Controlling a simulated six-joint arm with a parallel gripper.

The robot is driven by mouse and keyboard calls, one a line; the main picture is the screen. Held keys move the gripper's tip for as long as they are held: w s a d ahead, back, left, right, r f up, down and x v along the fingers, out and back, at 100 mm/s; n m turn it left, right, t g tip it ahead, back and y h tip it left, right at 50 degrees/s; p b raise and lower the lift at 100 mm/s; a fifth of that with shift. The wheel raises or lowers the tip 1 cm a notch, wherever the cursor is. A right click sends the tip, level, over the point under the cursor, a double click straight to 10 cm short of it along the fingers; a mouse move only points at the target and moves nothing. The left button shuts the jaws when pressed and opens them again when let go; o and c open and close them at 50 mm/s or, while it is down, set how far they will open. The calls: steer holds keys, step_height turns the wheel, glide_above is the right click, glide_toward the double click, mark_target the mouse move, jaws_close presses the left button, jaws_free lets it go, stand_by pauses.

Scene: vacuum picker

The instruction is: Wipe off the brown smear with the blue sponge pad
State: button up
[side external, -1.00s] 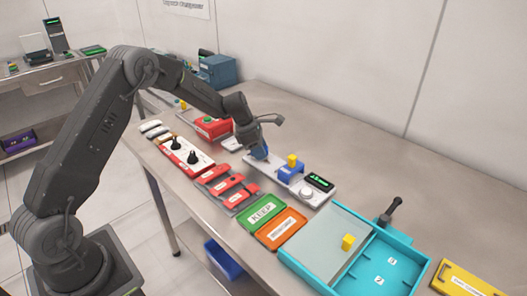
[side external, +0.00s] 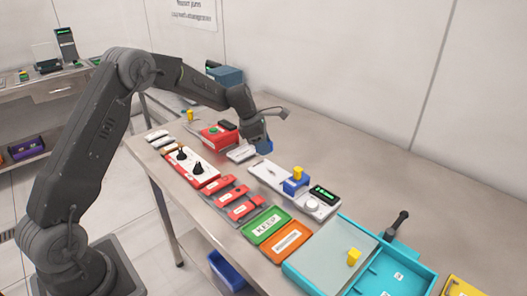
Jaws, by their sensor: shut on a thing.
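My gripper (side external: 256,136) is shut on the blue sponge pad (side external: 265,146). The pad hangs under the fingers, beyond the left end of the long pale device (side external: 268,174), and looks raised off the table. The fingers hide part of the pad. I cannot make out a brown smear in this view.
The device carries a blue block with a yellow cube (side external: 298,173) and a green display. Near the arm are a red box (side external: 219,137), a red-and-white panel with black knobs (side external: 197,167) and several red pieces. Green (side external: 267,224) and orange trays and a teal tray (side external: 408,262) stand in front.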

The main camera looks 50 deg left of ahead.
steer(key=shift+r, duration=0.2)
steer(key=shift+r, duration=1.4)
steer(key=n, duration=0.1)
steer(key=n+y, duration=0.1)
steer(key=n, duration=0.1)
steer(key=n+t, duration=0.1)
steer(key=shift+s+f, duration=0.1)
steer(key=shift+f, duration=0.2)
steer(key=n+y, duration=0.2)
steer(key=n, duration=0.3)
steer(key=shift+f, duration=0.15)
